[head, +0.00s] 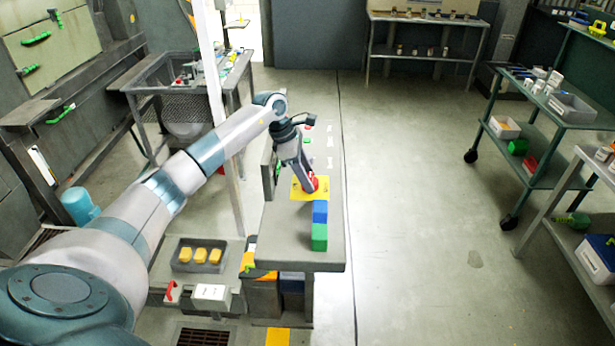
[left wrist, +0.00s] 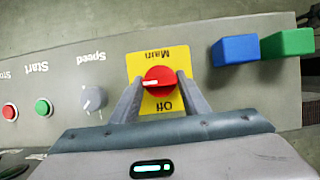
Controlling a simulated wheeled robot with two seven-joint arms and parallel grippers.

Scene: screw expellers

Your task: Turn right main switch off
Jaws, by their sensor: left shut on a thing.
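The main switch is a round red knob (left wrist: 158,82) on a yellow plate (left wrist: 180,65) marked "Main" and "Off", upside down in the left wrist view. The knob's white mark points to the picture's left there. The red knob (head: 311,184) also shows in the head view, partly hidden by my gripper. My left gripper (left wrist: 158,84) is shut on the knob, one finger on each side. In the head view my left gripper (head: 307,181) reaches down to the panel top. My right gripper is not in view.
A blue block (left wrist: 235,50) and a green block (left wrist: 287,43) sit beside the plate on the grey panel. A Speed dial (left wrist: 93,98), green Start button (left wrist: 43,107) and red stop button (left wrist: 10,112) lie on the other side. Open floor (head: 420,200) lies right.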

